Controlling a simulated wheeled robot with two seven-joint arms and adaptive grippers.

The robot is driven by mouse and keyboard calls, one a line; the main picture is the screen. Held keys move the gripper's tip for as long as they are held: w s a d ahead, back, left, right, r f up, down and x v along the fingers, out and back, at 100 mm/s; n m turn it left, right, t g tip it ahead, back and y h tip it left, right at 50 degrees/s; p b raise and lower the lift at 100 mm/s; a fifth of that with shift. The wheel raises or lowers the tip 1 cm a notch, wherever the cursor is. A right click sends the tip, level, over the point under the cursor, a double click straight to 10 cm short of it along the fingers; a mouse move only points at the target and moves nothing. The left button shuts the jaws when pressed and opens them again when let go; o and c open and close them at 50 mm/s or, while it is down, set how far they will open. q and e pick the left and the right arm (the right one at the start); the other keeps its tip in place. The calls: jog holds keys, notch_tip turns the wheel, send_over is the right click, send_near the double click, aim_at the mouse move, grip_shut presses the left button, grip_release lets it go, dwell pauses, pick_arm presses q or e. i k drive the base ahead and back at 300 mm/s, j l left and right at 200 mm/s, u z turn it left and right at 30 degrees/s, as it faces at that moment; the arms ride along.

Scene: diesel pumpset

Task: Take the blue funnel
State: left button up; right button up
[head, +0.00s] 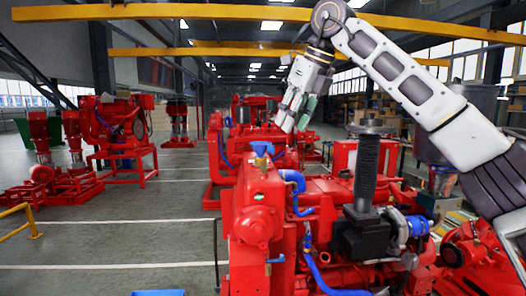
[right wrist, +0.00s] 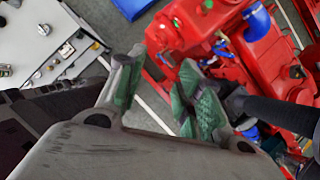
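The blue funnel (head: 262,148) appears as a small blue cup shape on top of the red tank (head: 258,190) at the front of the near engine, in the middle of the head view. I cannot make the funnel out for sure in the right wrist view. My right gripper (head: 295,122) hangs fingers down, above and a little right of the funnel, apart from it. In the right wrist view my right gripper (right wrist: 162,82) has its green-padded fingers spread, with nothing between them. My left gripper is not in view.
A blue curved hose (head: 294,180) stands just right of the tank. A tall black ribbed column (head: 367,170) rises further right on the engine. A blue tray (head: 158,293) lies low on the floor.

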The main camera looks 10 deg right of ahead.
aim_at(261, 147)
jog(key=i, duration=0.9)
